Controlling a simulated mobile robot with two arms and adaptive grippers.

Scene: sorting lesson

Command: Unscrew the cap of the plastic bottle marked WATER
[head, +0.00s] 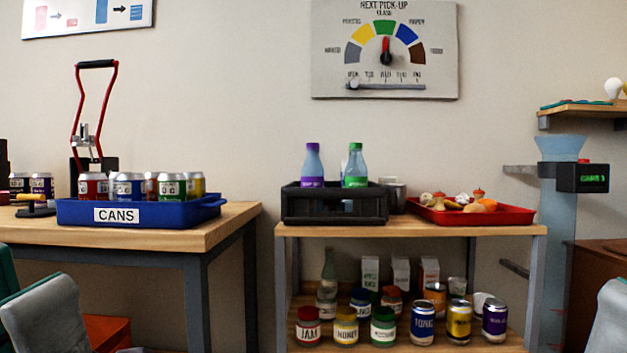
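A bottle with a purple cap and purple label (312,165) stands upright in a dark crate (333,211) on the wooden rack. A bottle with a green cap and green label (355,167) stands to its right in the same crate. Both caps are on. Part of another clear bottle shows behind the green-capped one. The labels are too small to read, so I cannot tell which bottle is marked WATER. A clear bottle (328,268) also stands on the lower shelf.
A red tray (516,215) of food scraps sits right of the crate. Jars and cans fill the lower shelf (505,344). A blue CANS tray (70,213) and a red-handled press (78,110) stand on the left table. Grey shapes stand at both lower corners.

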